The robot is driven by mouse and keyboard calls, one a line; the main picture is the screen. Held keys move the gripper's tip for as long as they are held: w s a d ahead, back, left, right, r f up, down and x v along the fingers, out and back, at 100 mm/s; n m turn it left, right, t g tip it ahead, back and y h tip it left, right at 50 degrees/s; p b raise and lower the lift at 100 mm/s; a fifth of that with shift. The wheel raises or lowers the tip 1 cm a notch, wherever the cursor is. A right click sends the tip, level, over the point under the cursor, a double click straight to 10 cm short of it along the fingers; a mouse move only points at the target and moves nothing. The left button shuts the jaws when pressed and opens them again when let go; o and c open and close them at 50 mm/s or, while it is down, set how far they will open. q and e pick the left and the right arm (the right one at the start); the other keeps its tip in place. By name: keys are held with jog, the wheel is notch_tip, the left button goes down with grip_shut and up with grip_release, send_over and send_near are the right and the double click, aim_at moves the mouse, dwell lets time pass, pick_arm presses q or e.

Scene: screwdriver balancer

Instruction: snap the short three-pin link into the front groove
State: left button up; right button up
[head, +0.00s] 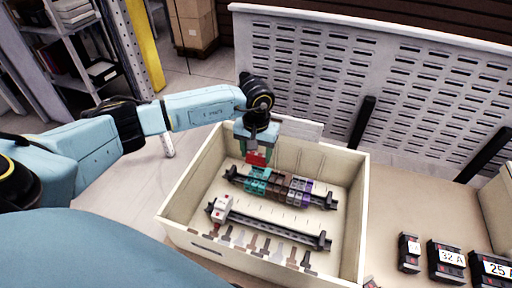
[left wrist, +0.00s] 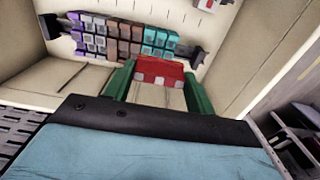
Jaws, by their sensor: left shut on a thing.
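My left gripper (head: 257,156) reaches down into the cream box from the back left, its green fingers shut on a small red link (head: 257,160). In the left wrist view the red link (left wrist: 160,72) sits level between the fingertips (left wrist: 160,84), with pale marks along its lower edge; its pins are not clear. A row of terminal blocks (head: 277,184) in teal, brown, grey and purple sits on the back rail. The link is above the teal end of this row, seemingly apart from it. The front groove is too small to make out. My right gripper is out of view.
The cream box (head: 180,194) has walls all round. A front rail (head: 270,228) carries a white-and-red block (head: 222,208) at its left end. Several small parts lie along the box's front. Dark labelled breakers (head: 446,262) stand on the table at right. A perforated panel (head: 350,75) stands behind.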

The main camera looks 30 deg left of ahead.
pick_arm(q)
jog(key=b, duration=0.4)
send_over(255, 184)
jog(key=w, duration=0.1)
jog(key=f, duration=0.6)
jog(key=shift+w+a+f, duration=0.1)
jog(key=shift+a+f, duration=0.1)
jog(key=shift+f, duration=0.15)
jog(key=shift+f+b, duration=0.95)
jog(key=shift+b, duration=0.2)
jog(key=shift+f+b, duration=0.65)
jog(key=shift+b, duration=0.3)
jog(key=shift+s+f+b, duration=0.2)
jog(key=shift+s+b, duration=0.05)
jog(key=shift+b, duration=0.1)
dwell(0.7)
jog(key=o, duration=1.1)
jog(key=shift+w, duration=0.1)
jog(key=shift+o, duration=0.2)
jog(key=shift+r, duration=0.1)
